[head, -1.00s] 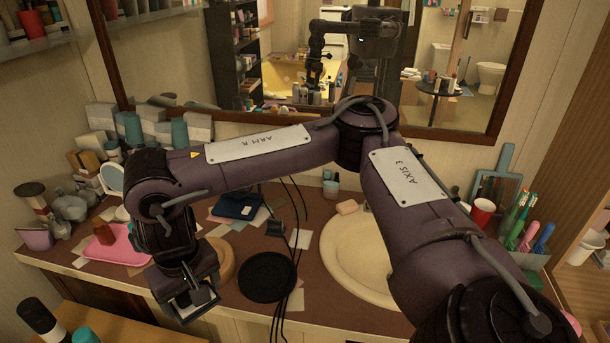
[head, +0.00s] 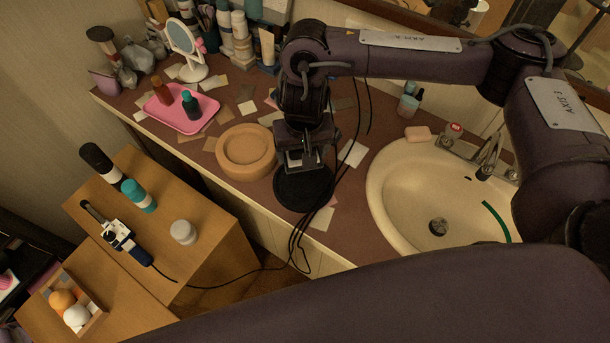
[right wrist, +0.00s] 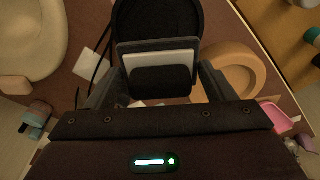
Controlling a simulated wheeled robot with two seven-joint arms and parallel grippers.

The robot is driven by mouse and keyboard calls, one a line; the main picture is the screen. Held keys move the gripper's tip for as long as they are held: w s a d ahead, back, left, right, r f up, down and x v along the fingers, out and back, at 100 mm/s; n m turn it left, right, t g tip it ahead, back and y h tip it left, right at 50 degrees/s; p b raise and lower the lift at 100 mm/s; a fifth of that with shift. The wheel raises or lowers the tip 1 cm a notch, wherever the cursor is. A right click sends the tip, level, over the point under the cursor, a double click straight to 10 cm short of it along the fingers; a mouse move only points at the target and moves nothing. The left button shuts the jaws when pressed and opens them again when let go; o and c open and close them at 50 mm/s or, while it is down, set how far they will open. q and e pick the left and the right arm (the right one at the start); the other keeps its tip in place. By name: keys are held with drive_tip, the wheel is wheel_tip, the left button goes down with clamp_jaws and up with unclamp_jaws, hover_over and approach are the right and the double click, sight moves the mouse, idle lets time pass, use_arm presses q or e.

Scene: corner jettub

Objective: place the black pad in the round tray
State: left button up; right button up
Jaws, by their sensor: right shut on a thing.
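My right gripper (head: 303,160) points down over the far part of a black round tray (head: 303,190) on the brown counter. In the right wrist view the gripper (right wrist: 158,80) is shut on a small black pad (right wrist: 162,82) with rounded edges, in front of a pale plate. The round tray (right wrist: 155,22) shows just beyond it, with a raised rim. The pad appears above the tray; the height gap between them is unclear. In the head view the gripper mostly hides the pad. My left gripper is not in view.
A tan round dish (head: 246,150) stands close left of the tray. A pink tray (head: 181,108) with bottles lies farther left. A sink (head: 390,190) is to the right, with soap (head: 418,133) on its edge. Black cables hang beside the tray. Paper scraps lie around.

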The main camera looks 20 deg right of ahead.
drive_tip(key=b, duration=0.2)
hover_over(303, 182)
drive_tip(key=f, duration=0.6)
drive_tip(key=shift+s+f, duration=0.25)
drive_tip(key=shift+s, duration=0.05)
drive_tip(key=shift+f, duration=0.45)
wheel_tip(303, 182, down, 3)
drive_tip(key=shift+r+b, duration=0.2)
drive_tip(key=shift+b, duration=0.6)
drive_tip(key=shift+f, duration=0.5)
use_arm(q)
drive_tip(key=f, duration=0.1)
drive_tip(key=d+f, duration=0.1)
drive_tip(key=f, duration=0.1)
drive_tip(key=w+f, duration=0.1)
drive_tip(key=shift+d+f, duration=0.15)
use_arm(e)
drive_tip(key=shift+r, duration=0.1)
drive_tip(key=o, duration=1)
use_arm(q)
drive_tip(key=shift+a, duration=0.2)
